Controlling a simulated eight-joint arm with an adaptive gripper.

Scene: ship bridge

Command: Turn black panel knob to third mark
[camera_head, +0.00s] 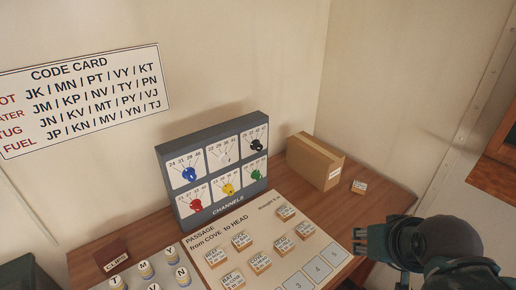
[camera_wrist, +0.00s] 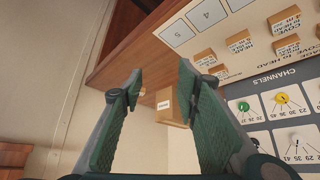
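The black knob (camera_head: 257,145) sits at the top right of the grey channels panel (camera_head: 187,217) in the head view, with number marks above it. I cannot read its pointer surely. Blue, white, red, yellow and green knobs share the panel. My gripper (camera_head: 362,240) is at the lower right, over the desk's right front edge, well apart from the panel. In the wrist view my gripper (camera_wrist: 160,82) has its two green fingers spread with nothing held between them. The green knob (camera_wrist: 243,106) and yellow knob (camera_wrist: 282,98) show there at the right; the black knob is not clearly seen.
A cardboard box (camera_head: 314,162) stands right of the panel, with a small labelled block (camera_head: 359,187) beside it. A passage board (camera_head: 212,255) with several wooden blocks lies in front. Round tokens and a dark clips box (camera_head: 113,254) are at the left. A code card hangs on the wall.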

